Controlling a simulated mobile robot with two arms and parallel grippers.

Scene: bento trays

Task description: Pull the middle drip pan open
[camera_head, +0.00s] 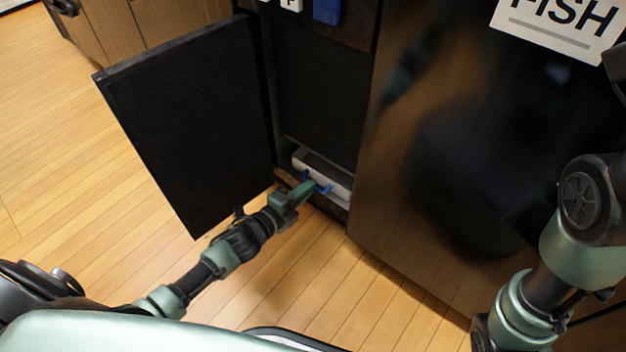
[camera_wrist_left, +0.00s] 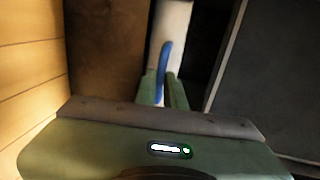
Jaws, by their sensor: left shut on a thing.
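A white drip pan (camera_head: 336,183) with a blue handle (camera_head: 323,189) sits low in the open cabinet in the head view. It also shows in the left wrist view as a pale front (camera_wrist_left: 172,22) with the blue handle (camera_wrist_left: 163,62) standing out from it. My left gripper (camera_head: 312,187) reaches in from the left and is shut on the blue handle. In the left wrist view its green fingers (camera_wrist_left: 163,90) lie on both sides of the handle. Only my right arm's links show at the right; its gripper is not in view. How far out the pan stands is hard to tell.
A black cabinet door (camera_head: 190,120) stands open to the left of my left gripper. A tall dark closed panel (camera_head: 450,190) with a FISH sign (camera_head: 562,28) is on the right. Wooden floor (camera_head: 290,285) is clear in front of the cabinet.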

